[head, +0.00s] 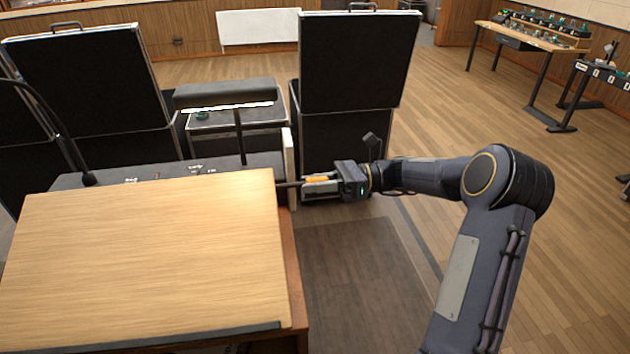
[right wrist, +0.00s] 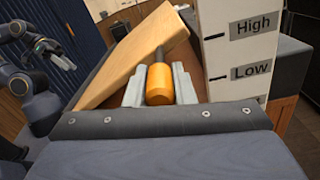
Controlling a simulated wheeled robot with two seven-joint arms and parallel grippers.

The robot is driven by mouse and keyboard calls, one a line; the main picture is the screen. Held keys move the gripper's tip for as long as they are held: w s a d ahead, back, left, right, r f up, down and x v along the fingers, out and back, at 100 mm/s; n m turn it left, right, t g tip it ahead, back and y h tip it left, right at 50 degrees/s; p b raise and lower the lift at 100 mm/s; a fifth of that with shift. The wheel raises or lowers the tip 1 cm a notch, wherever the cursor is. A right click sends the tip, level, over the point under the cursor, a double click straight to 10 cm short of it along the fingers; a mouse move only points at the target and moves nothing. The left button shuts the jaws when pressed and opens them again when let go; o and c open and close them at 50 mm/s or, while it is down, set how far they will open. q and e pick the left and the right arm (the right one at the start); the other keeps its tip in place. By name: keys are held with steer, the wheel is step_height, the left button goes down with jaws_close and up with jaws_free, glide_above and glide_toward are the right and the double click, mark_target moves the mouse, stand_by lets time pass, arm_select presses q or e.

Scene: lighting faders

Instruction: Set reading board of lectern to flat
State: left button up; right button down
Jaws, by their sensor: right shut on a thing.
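The lectern's wooden reading board (head: 145,255) fills the lower left of the head view. In the right wrist view the board (right wrist: 138,52) sits tilted against the lectern body. An orange handle (right wrist: 160,84) on a dark shaft sticks out at the lectern's side. My right gripper (head: 318,185) is shut on this handle. I cannot tell which label the handle lines up with. My left gripper (right wrist: 55,52) shows small in the right wrist view; its jaws are unclear.
Black flight cases (head: 355,65) stand behind the lectern. A lamp on a post (head: 225,93) rises at the lectern's back edge, and a thin curved stalk (head: 55,125) is at the left. A work table (head: 535,38) stands far right.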

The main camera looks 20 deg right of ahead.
arm_select(q)
steer(key=shift+r, duration=0.5)
arm_select(e)
step_height(320, 180, down, 11)
steer(key=w+m, duration=0.2)
steer(key=m, duration=0.1)
steer(key=shift+d+r, duration=0.2)
steer(key=shift+d, duration=0.05)
steer(key=c, duration=1.2)
jaws_free()
steer(key=shift+c, duration=0.2)
arm_select(q)
steer(key=shift+f+b, duration=0.85)
steer(key=shift+f, duration=0.2)
arm_select(e)
steer(key=v, duration=0.8)
